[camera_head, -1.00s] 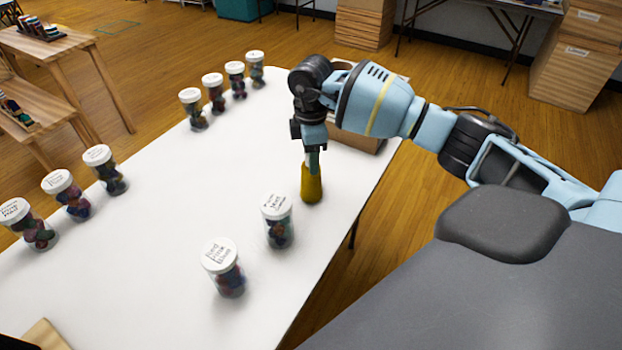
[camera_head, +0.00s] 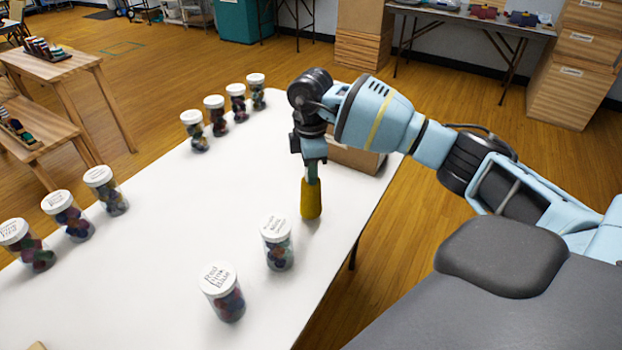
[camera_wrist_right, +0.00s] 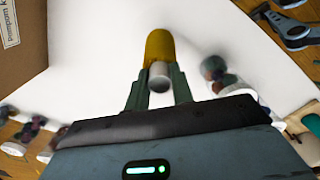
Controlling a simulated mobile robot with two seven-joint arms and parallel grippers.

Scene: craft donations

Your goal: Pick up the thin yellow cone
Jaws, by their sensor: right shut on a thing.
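The thin yellow cone (camera_head: 311,200) is upright over the near right part of the white table, just behind the closest jars. It also shows in the right wrist view (camera_wrist_right: 160,47), with a pale grey tip pointing towards my wrist. My right gripper (camera_head: 313,174) comes down from above and is shut on the cone's upper end. In the right wrist view its two fingers (camera_wrist_right: 159,88) are on either side of the pale tip. Whether the cone's base touches the table is hard to tell. My left gripper is not in view.
Two white-lidded jars (camera_head: 277,244) (camera_head: 223,292) stand close in front of the cone. Several more jars stand along the left edge (camera_head: 68,216) and far end (camera_head: 215,115). A cardboard box (camera_head: 355,158) sits behind my right gripper. The middle of the white table (camera_head: 180,220) is clear.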

